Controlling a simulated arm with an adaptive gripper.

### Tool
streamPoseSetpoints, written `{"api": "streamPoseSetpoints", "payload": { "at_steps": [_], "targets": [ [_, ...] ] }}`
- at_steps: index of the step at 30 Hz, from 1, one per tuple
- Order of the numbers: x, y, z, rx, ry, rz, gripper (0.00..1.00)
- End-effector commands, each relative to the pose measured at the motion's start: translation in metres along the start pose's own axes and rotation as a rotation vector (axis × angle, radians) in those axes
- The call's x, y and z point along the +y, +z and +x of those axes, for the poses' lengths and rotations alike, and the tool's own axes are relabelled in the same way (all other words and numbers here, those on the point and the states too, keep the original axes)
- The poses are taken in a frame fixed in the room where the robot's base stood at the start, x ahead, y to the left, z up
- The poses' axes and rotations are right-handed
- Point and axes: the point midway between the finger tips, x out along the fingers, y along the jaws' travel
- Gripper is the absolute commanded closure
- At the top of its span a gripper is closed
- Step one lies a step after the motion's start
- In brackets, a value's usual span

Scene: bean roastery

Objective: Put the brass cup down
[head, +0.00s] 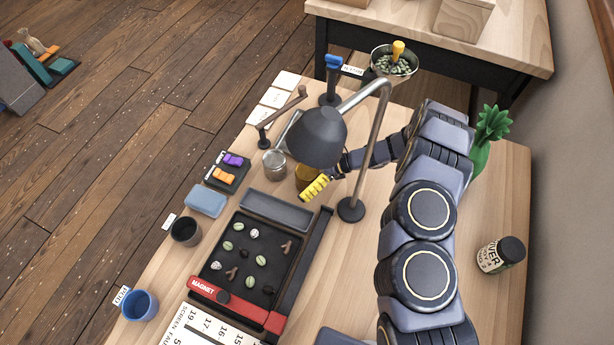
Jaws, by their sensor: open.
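The brass cup (305,173) stands on the wooden table (420,285), just below the dark lamp shade as I see it in the head view. It is partly hidden by the shade and by my gripper. My gripper (316,187), with a yellow ribbed finger, is open beside the cup's lower right side. The far finger is hard to make out, and I cannot tell whether the gripper touches the cup.
A lamp (317,137) on a curved pole overhangs the cup. A glass jar (275,163) stands left of it. A black bean tray (238,280) lies in front. A dark cup (186,232), blue cup (139,306) and labelled jar (500,256) stand around; the right side is mostly free.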

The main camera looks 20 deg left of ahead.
Motion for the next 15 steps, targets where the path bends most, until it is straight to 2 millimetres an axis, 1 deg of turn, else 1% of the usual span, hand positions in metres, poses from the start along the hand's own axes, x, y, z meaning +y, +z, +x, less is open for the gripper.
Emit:
{"api": "streamPoseSetpoints", "payload": {
  "at_steps": [2, 8, 11, 12, 13, 15],
  "targets": [
    [-0.0001, 0.0002, 0.0040, 0.000, 0.000, 0.000, 0.09],
    [-0.0004, 0.0001, 0.0040, 0.000, -0.002, 0.000, 0.09],
    [-0.0003, 0.0000, 0.0039, 0.000, -0.001, 0.000, 0.45],
    [-0.0003, -0.0001, 0.0039, 0.001, -0.001, 0.001, 0.62],
    [-0.0003, -0.0001, 0.0038, 0.001, -0.001, 0.001, 0.71],
    [-0.0003, -0.0001, 0.0038, 0.001, -0.001, 0.001, 0.83]
  ]
}}
